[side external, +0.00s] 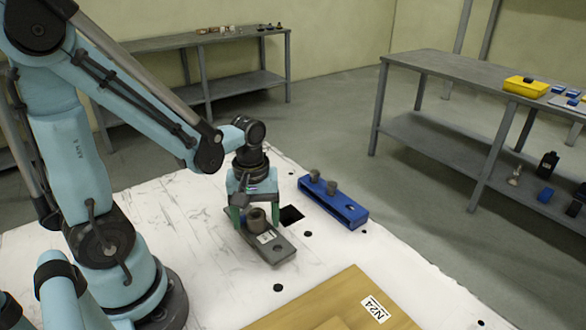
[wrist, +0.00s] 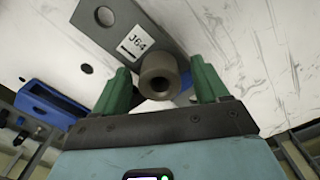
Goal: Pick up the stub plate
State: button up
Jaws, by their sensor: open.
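The stub plate (side external: 279,252) is a grey flat plate with a round, hollow grey stub (side external: 256,222) standing on it and a white label. It lies on the white table. In the wrist view, the plate (wrist: 152,18) bears the label J64, and its stub (wrist: 158,72) points at the camera. My gripper (side external: 255,212) is over the stub end of the plate, with its green fingers low. In the wrist view, the open fingers (wrist: 161,82) stand on either side of the stub with gaps; contact is not visible.
A blue block (side external: 338,204) with two grey stubs lies to the right on the white table (side external: 190,225), beyond a dark square opening (side external: 291,215). A wooden board (side external: 335,300) marked N24 lies in front. A grey bench (side external: 450,72) with a yellow bin (side external: 525,87) stands at the right.

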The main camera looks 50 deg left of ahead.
grip_shut()
dwell(0.3)
jog(key=shift+r, duration=0.15)
